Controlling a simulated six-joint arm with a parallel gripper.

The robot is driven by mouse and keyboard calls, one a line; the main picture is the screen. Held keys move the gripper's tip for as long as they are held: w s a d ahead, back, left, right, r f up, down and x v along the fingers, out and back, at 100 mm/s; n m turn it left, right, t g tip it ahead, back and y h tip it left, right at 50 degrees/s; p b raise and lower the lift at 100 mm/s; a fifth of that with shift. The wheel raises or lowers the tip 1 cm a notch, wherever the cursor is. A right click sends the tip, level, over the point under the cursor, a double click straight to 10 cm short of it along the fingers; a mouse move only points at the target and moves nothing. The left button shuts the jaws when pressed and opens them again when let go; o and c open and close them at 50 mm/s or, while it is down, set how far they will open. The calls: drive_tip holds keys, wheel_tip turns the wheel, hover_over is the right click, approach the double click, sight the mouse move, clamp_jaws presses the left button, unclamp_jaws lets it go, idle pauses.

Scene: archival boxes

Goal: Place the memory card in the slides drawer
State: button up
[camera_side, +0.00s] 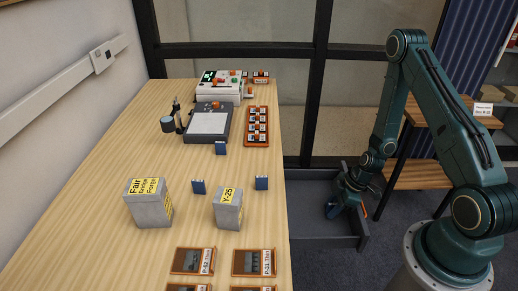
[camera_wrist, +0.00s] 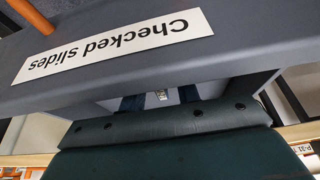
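My gripper (camera_side: 342,198) reaches down into the open grey slides drawer (camera_side: 318,240) to the right of the table. A blue piece (camera_side: 333,211) shows at its tip, low inside the drawer; it resembles the memory cards, but I cannot tell whether it is held. In the wrist view the drawer front (camera_wrist: 240,50) bears an upside-down "Checked slides" label (camera_wrist: 115,45). Beyond the gripper's palm, two dark blue parts show with a pale gap and a small printed patch (camera_wrist: 162,95) between them. The fingertips are largely hidden.
Small blue cards (camera_side: 199,187) (camera_side: 261,183) (camera_side: 221,148) stand on the wooden table (camera_side: 110,150). Grey boxes (camera_side: 150,205) (camera_side: 228,212), slide frames (camera_side: 193,261), an orange rack (camera_side: 257,127) and equipment stand there too. An orange handle (camera_wrist: 30,15) is on the drawer front.

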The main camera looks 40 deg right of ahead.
drive_tip(key=v, duration=1.2)
idle(0.3)
drive_tip(key=shift+r, duration=0.1)
idle(0.5)
drive_tip(key=a+r+m+h, duration=0.15)
drive_tip(key=a+r, duration=0.25)
drive_tip(key=r, duration=0.6)
drive_tip(key=a+r+m+h, duration=0.1)
drive_tip(key=a+r+m, duration=0.15)
drive_tip(key=r, duration=0.65)
drive_tip(key=s+a+r+m+t, duration=0.2)
drive_tip(key=s+a+r+m, duration=0.3)
drive_tip(key=r, duration=0.7)
drive_tip(key=s+a, duration=0.2)
drive_tip(key=s, duration=0.2)
drive_tip(key=shift+s+h, duration=0.3)
drive_tip(key=shift+h, duration=0.05)
